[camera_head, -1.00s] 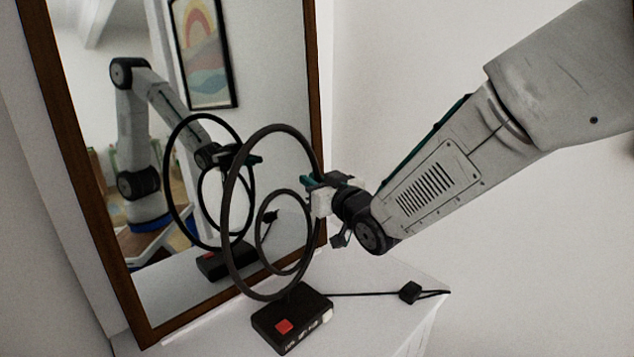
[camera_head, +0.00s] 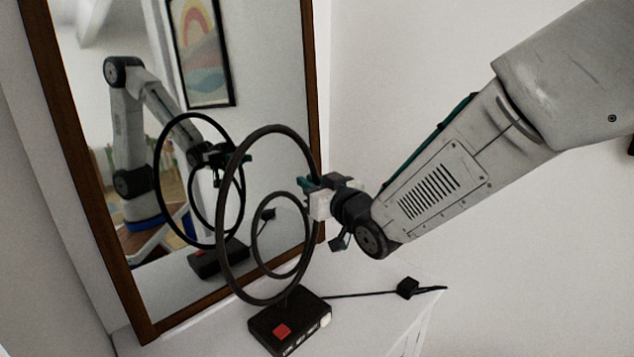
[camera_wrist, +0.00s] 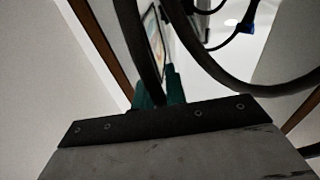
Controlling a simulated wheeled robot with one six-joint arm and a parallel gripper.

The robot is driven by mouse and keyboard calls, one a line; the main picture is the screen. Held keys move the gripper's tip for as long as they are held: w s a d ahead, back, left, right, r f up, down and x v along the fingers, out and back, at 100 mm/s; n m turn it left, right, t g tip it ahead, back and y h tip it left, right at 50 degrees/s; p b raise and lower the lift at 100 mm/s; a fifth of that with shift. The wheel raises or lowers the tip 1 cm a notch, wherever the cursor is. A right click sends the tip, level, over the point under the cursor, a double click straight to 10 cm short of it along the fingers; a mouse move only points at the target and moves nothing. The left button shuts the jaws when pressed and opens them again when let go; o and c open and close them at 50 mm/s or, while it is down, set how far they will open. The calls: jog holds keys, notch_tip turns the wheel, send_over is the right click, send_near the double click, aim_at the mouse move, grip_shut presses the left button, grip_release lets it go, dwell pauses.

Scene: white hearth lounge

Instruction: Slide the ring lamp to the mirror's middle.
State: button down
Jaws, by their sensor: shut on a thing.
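The ring lamp (camera_head: 222,232) is a large dark hoop with a smaller ring, standing on a black base (camera_head: 290,320) with a red button. It stands upright on the white surface in front of the mirror (camera_head: 140,292), which has a brown wooden frame. My gripper (camera_head: 318,188) is shut on the right side of the large ring. In the wrist view the dark ring (camera_wrist: 148,60) runs down between the teal fingertips (camera_wrist: 158,88). The mirror reflects the lamp and my arm. The exact contact is partly hidden by the gripper body.
A black cable (camera_head: 360,294) runs right from the lamp base to a small black block (camera_head: 407,287) near the right edge of the white top (camera_head: 375,325). A white wall stands behind. The framed picture shows only as a reflection in the mirror.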

jog(key=c, duration=1.3)
grip_release()
jog(key=shift+w+d, duration=0.15)
jog(key=shift+d, duration=0.25)
jog(key=shift+c, duration=0.2)
jog(key=v, duration=0.7)
jog(key=shift+s+d, duration=0.25)
jog(key=shift+s, duration=0.05)
jog(key=shift+f, duration=0.1)
